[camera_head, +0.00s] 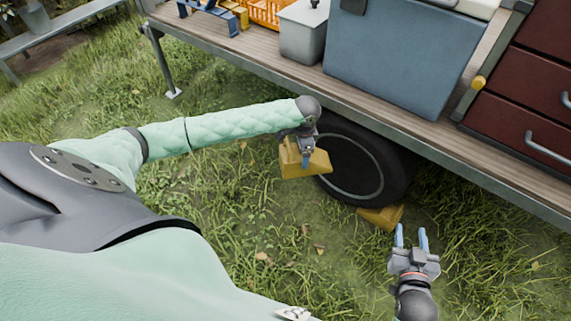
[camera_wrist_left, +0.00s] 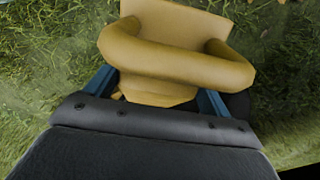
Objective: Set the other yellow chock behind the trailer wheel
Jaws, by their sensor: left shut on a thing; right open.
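A yellow chock (camera_head: 300,165) is held in my left gripper (camera_head: 305,158), at the left side of the black trailer wheel (camera_head: 352,165). In the left wrist view the chock (camera_wrist_left: 175,50) fills the space between the blue fingers, its looped handle facing the camera. I cannot tell whether it touches the ground or the tyre. Another yellow chock (camera_head: 381,216) lies on the grass at the wheel's lower right side, partly against the tyre. My right gripper (camera_head: 411,238) is open and empty just below that chock, apart from it.
The trailer bed (camera_head: 250,62) runs above the wheel and carries a blue-grey box (camera_head: 400,50), a grey bin (camera_head: 302,32), an orange crate (camera_head: 268,12) and dark red drawers (camera_head: 525,85). A support leg (camera_head: 163,65) stands at the left. Open grass lies in front.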

